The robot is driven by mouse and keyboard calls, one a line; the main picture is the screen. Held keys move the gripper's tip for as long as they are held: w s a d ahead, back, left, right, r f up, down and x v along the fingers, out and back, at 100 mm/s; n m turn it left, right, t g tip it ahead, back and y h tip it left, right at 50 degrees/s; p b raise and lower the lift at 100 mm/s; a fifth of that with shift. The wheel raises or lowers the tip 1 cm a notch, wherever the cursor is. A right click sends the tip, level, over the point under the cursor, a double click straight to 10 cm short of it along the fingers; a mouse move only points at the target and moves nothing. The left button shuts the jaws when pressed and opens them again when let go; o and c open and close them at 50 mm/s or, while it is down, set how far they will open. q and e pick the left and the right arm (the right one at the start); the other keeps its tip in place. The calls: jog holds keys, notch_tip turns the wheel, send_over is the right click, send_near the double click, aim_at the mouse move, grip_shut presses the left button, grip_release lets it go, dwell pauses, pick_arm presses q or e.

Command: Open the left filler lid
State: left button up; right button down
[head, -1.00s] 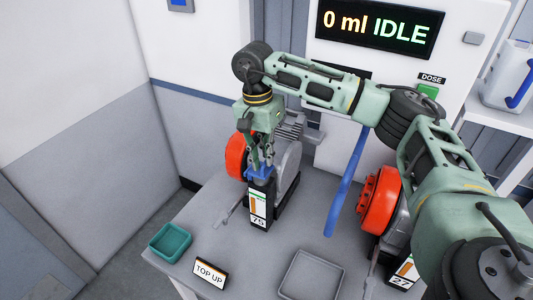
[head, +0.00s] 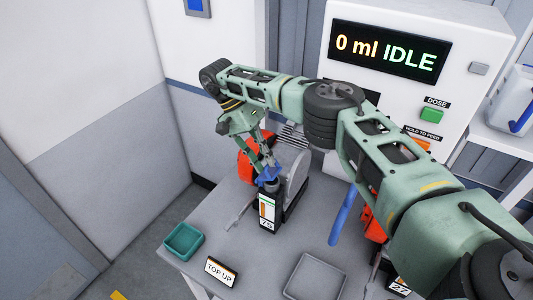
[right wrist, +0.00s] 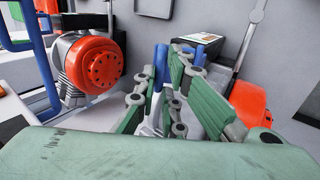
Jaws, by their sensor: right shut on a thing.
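The left filler (head: 267,212) is a dark upright box with an orange-and-white gauge marked 75, in front of the left red-and-grey motor. Its blue lid (head: 269,180) is at the top, partly hidden by the fingers. My right gripper (head: 262,160) reaches down from the upper left at a slant and is shut on the blue lid. In the right wrist view, a blue piece (right wrist: 162,62) stands between the green fingers, with the filler's dark body behind. How far the lid is tilted is hard to tell. My left gripper is out of view.
The right filler (head: 398,286), marked 27, is mostly hidden behind my right arm. A blue bar (head: 343,215) stands mid-table. A teal tray (head: 184,240), TOP UP sign (head: 221,271) and grey tray (head: 314,277) lie along the front. The display (head: 387,48) reads 0 ml IDLE.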

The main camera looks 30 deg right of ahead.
jog(key=shift+w+r+h, duration=0.1)
jog(key=shift+w+h, duration=0.1)
jog(key=shift+h, duration=0.1)
dwell(0.5)
jog(key=c, duration=1.9)
grip_release()
jog(key=shift+s, duration=0.1)
notch_tip(320, 180, up, 10)
